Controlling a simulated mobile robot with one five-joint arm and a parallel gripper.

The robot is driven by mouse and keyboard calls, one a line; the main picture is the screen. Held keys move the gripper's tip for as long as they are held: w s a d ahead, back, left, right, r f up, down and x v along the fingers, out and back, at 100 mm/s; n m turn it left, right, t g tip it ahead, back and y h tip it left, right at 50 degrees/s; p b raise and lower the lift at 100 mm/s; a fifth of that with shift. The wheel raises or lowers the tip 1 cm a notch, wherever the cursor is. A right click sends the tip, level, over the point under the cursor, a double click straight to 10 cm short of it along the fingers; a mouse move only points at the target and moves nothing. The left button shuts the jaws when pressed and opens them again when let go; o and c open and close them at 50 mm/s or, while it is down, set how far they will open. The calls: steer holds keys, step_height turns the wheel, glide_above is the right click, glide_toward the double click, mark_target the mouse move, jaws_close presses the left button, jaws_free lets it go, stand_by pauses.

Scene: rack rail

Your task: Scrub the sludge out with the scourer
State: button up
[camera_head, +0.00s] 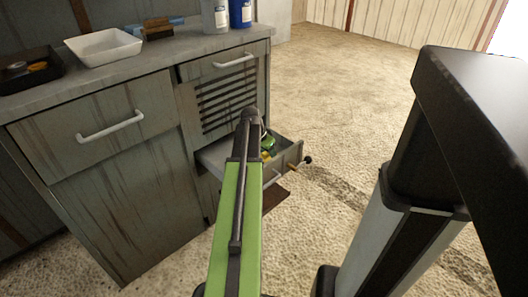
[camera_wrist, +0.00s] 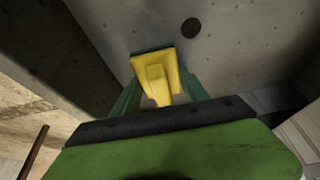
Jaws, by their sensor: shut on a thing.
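The yellow scourer with a dark green edge (camera_wrist: 155,72) sits between the green fingers of my gripper (camera_wrist: 160,96) in the wrist view. My gripper is shut on its raised yellow grip. In the head view my gripper (camera_head: 267,143) is over the open drawer (camera_head: 222,158) of the grey cabinet, with a bit of yellow showing below it. The wrist view shows the drawer's grey, speckled inside (camera_wrist: 235,65). A dark round spot (camera_wrist: 190,28) lies beyond the scourer, apart from it; I cannot tell whether it is sludge or a hole.
The worn cabinet (camera_head: 110,180) stands at the left, with a shut drawer and white handles. On its top are a white tray (camera_head: 104,61), a black tray (camera_head: 30,85), a blue-and-brown brush (camera_head: 160,27) and bottles (camera_head: 240,14).

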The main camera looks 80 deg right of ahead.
steer(key=shift+s+a, duration=0.15)
steer(key=shift+s, duration=0.05)
steer(key=shift+r, duration=0.1)
step_height(320, 180, up, 6)
steer(key=p, duration=0.6)
step_height(320, 180, up, 3)
steer(key=p, duration=0.3)
stand_by(0.3)
